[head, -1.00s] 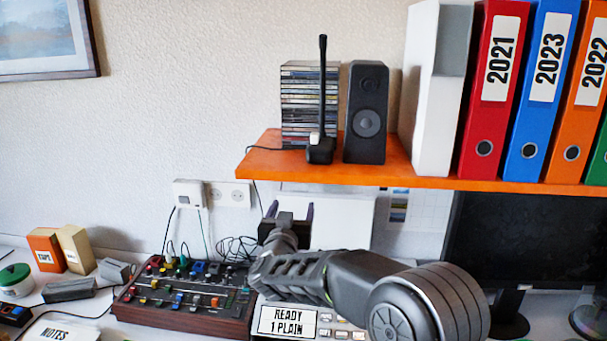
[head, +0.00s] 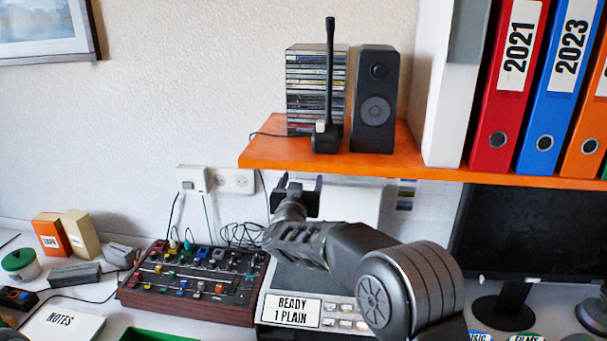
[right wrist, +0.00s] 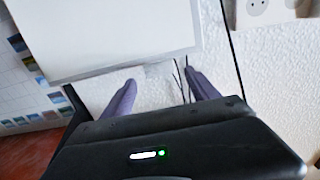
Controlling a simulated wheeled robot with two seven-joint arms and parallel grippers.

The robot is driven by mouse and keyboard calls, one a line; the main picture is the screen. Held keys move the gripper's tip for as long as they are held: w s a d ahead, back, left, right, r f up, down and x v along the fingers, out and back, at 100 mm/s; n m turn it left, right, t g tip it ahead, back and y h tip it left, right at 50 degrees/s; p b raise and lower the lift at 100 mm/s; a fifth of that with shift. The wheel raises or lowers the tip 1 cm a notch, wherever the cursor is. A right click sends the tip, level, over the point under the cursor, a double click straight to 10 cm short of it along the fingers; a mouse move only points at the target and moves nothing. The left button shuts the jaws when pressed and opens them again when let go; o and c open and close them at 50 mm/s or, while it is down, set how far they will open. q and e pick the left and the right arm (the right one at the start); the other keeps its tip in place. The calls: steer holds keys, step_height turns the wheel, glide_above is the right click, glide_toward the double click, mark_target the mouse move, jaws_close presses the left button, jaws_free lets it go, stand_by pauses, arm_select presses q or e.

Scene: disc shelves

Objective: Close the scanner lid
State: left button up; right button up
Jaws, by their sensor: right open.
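The scanner (head: 282,277) stands on the desk, with a front panel reading "READY 1 PLAIN" and a row of buttons. Its lid (head: 354,202) is raised, a pale panel standing upright under the orange shelf. My right arm crosses in front and hides part of the scanner. My right gripper (head: 299,187) is open and empty at the lid's left edge, just under the shelf. In the right wrist view the lid (right wrist: 115,32) lies beyond the two purple fingertips (right wrist: 160,86); I cannot tell whether they touch it. My left gripper is not in view.
The orange shelf (head: 260,154) overhangs close above the gripper, carrying a speaker (head: 375,100), a disc stack (head: 305,88) and binders. A knobbed mixer (head: 190,282) is left of the scanner. A wall socket (head: 231,181) is behind. A dark monitor (head: 530,235) stands right.

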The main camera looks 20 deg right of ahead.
mark_target(304, 177)
steer(key=shift+x, duration=1.6)
steer(key=shift+c, duration=0.2)
jaws_close()
